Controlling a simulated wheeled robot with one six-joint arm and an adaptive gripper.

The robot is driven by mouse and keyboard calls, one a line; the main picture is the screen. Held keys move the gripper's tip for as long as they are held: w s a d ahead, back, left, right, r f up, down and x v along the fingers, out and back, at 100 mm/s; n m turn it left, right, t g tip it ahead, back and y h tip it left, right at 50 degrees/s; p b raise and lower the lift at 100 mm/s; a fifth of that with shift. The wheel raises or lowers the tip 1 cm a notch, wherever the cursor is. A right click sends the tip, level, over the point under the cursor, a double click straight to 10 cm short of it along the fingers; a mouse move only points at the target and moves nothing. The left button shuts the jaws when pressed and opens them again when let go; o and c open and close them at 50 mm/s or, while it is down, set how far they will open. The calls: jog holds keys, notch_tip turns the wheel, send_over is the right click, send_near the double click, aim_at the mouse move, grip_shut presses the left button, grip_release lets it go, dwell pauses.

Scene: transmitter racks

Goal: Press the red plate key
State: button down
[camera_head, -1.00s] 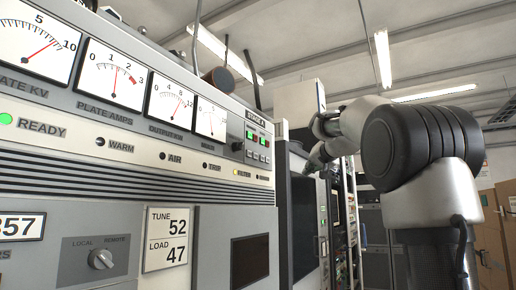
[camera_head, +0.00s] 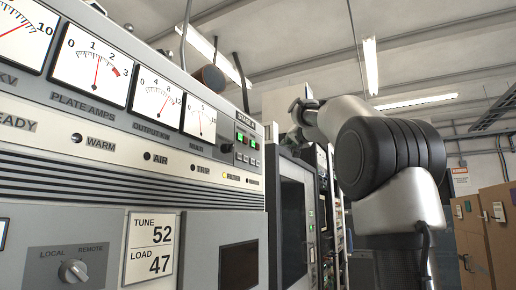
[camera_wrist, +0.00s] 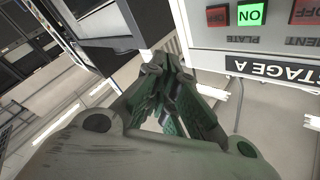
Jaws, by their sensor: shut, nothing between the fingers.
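In the wrist view the STAGE A panel is upside down at the top right. The red plate key (camera_wrist: 217,17) sits left of the lit green ON key (camera_wrist: 250,13), by the PLATE label. It looks dim red, and its lettering is hard to read. My gripper (camera_wrist: 165,70) is shut and empty, with its fingertips apart from the keys, below and left of them in the picture. In the head view the small key panel (camera_head: 246,150) is at the cabinet's right end. My gripper (camera_head: 295,132) shows partly there, right of the panel.
Another key marked OFF (camera_wrist: 306,12) is right of the green one in the wrist view. The grey meter cabinet (camera_head: 100,235) fills the left of the head view. A dark-fronted rack (camera_head: 292,220) stands beyond it. Cardboard-coloured cabinets (camera_head: 490,230) stand at the far right.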

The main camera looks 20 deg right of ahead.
jog(key=w+a, duration=0.5)
jog(key=w, duration=0.1)
jog(key=shift+w, duration=0.25)
jog(key=shift+w+a, duration=0.1)
jog(key=shift+a, duration=0.05)
dwell(1.2)
jog(key=shift+w+a, duration=0.2)
jog(key=shift+w, duration=0.05)
jog(key=shift+w+a, duration=0.25)
jog(key=shift+w, duration=0.05)
dwell(0.8)
jog(key=shift+s+d, duration=0.5)
jog(key=shift+s, duration=0.15)
jog(key=s+d, duration=0.1)
jog(key=s, duration=0.1)
jog(key=s+d, duration=0.2)
dwell(0.7)
